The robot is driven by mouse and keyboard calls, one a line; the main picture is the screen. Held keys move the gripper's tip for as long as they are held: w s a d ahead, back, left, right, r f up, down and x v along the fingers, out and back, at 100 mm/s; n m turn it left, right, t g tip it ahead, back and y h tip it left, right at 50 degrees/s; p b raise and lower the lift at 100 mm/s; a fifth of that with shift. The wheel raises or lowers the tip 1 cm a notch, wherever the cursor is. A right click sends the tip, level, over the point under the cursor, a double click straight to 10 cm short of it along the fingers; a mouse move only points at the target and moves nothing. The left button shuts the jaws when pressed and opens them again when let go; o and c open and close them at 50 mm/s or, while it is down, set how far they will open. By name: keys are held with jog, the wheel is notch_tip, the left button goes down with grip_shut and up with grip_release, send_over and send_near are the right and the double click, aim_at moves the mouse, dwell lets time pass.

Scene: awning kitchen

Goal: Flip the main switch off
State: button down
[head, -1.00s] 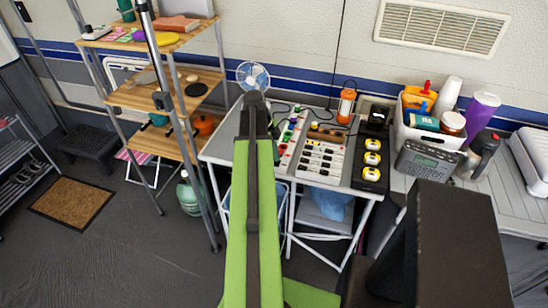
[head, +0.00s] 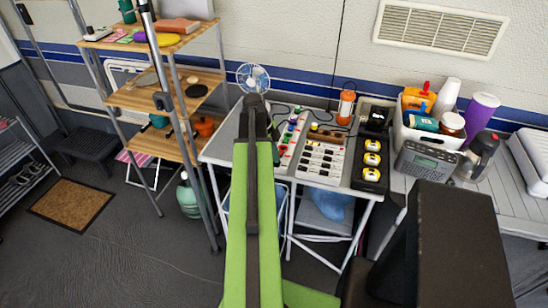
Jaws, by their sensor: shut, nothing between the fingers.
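A pale switch panel (head: 319,159) with rows of white switches and dark slots lies on the grey table in the head view. Several small coloured items, red, green and white, stand along its left side. Which part is the main switch is too small to tell. My green and black arm reaches from the bottom centre to the table's left part. My gripper (head: 275,152) is mostly hidden behind the arm. Only a dark tip shows just left of the panel, shut and empty. I cannot tell whether it touches anything.
A black strip with yellow devices (head: 372,160) lies right of the panel. An orange lantern (head: 346,107) and a small fan (head: 253,78) stand behind. A white bin (head: 428,136) and a grey radio (head: 426,163) are to the right. A wooden shelf (head: 160,97) stands at left.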

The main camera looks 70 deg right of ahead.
jog(key=shift+s+a+f+y, duration=0.15)
jog(key=shift+a+f+y, duration=0.2)
jog(key=shift+a, duration=0.4)
jog(key=shift+d+r+p, duration=0.15)
jog(key=shift+r+p, duration=0.3)
jog(key=shift+p, duration=0.2)
jog(key=d+p+v, duration=0.2)
jog(key=p+v, duration=1.1)
jog(key=shift+s+r, duration=0.2)
jog(key=shift+r, duration=0.2)
jog(key=shift+d, duration=0.1)
jog(key=shift+a+r+p, duration=0.15)
jog(key=shift+a+p, duration=0.2)
jog(key=shift+a, duration=0.4)
